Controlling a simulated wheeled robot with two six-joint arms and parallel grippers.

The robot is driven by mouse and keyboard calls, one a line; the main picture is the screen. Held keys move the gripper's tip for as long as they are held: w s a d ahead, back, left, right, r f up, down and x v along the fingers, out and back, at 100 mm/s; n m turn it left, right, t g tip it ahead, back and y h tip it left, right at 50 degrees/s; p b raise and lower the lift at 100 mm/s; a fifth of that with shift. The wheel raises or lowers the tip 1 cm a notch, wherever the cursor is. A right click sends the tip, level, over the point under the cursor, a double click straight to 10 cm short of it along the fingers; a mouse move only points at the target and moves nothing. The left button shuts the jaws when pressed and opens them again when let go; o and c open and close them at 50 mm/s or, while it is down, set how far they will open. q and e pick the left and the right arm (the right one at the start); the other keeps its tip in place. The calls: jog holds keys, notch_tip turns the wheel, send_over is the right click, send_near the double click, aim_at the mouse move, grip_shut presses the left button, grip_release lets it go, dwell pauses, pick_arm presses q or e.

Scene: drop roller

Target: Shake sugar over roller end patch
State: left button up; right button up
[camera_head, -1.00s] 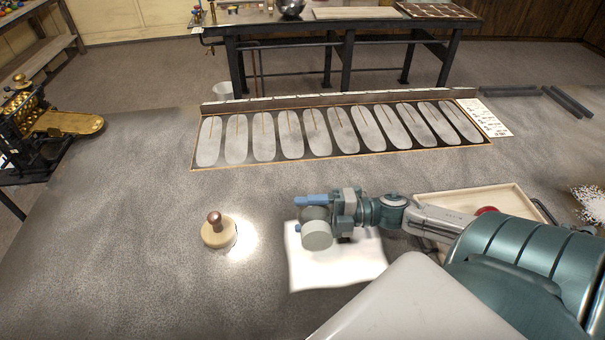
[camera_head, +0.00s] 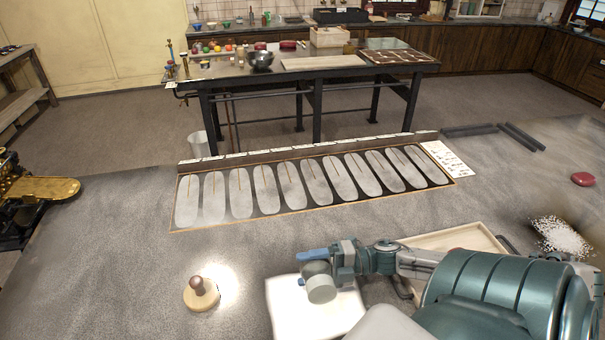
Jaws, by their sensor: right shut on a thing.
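My right gripper (camera_head: 318,270), with blue fingertips, is shut on a pale grey-green cylinder (camera_head: 321,290), which looks like the sugar shaker. The cylinder is in front of or over a white sheet (camera_head: 290,310) on the near worktop; its height above it is hard to judge. I see no sugar falling. At the left edge stands a dark machine with brass parts (camera_head: 45,190), partly cut off; it may be the roller, but I cannot make out an end patch. My left gripper is not in view.
A wooden disc with a brown knob (camera_head: 201,294) sits left of the sheet. A panel of pale oval plates (camera_head: 290,187) lies beyond. A shallow tray (camera_head: 470,235) is partly behind my arm. White grains (camera_head: 562,237) and a red object (camera_head: 583,179) lie at right.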

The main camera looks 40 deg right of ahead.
aim_at(329, 265)
jog(key=shift+p+v, duration=1.2)
jog(key=shift+v, duration=0.8)
jog(key=shift+w+d, duration=0.1)
jog(key=shift+w, duration=0.05)
